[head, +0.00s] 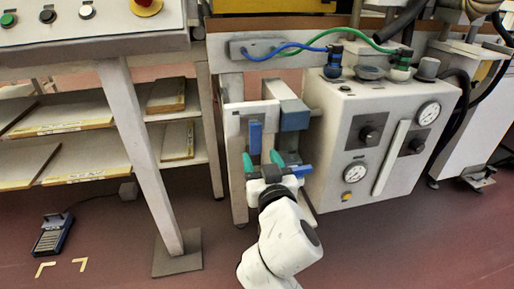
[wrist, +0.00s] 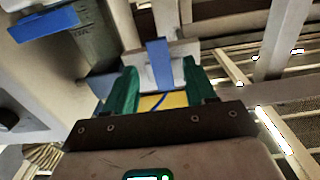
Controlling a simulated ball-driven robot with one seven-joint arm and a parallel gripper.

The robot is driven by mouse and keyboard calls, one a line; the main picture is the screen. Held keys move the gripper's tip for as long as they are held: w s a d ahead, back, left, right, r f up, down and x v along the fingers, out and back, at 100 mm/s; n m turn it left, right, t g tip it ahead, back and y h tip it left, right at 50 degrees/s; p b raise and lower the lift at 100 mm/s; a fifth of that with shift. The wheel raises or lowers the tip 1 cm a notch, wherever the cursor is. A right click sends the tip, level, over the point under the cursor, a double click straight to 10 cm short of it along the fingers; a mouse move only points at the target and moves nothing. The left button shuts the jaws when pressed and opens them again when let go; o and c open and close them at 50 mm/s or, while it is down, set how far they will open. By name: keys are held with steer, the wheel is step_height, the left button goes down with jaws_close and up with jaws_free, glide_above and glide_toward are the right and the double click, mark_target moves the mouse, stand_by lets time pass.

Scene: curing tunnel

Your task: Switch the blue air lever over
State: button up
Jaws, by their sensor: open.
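The blue lever (head: 255,137) stands upright on a pale plate (head: 233,128) at the front of the machine stand. It also shows in the wrist view (wrist: 158,62), in front of a whitish plate, in line with the gap between my fingers. My gripper (head: 263,161) is open, with its green fingertips apart just below the lever in the head view. In the wrist view my gripper (wrist: 160,80) has one finger on each side of the lever's lower end. I cannot tell whether either finger touches it. Nothing is held.
A second blue part (head: 295,120) sits on a grey block to the right. A white box (head: 375,140) with gauges and knobs stands further right. Blue and green hoses (head: 290,47) run above. A foot pedal (head: 52,235) lies on the floor at left; shelves stand behind.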

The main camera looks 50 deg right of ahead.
steer(key=shift+v, duration=2.25)
steer(key=s+f+n+g+y, duration=0.15)
steer(key=s+f+g, duration=0.25)
steer(key=f, duration=0.5)
steer(key=s+f+g+y, duration=0.3)
steer(key=f, duration=0.6)
steer(key=s+a+f+n+g+y, duration=0.3)
steer(key=s+f+g, duration=0.1)
steer(key=s+f, duration=0.25)
steer(key=s+a+f+n+g+y, duration=0.2)
steer(key=s+a+f+g, duration=0.1)
steer(key=s+f, duration=0.3)
step_height(320, 180, up, 37)
steer(key=p, duration=3.6)
steer(key=shift+s+a, duration=0.15)
steer(key=shift+s, duration=0.35)
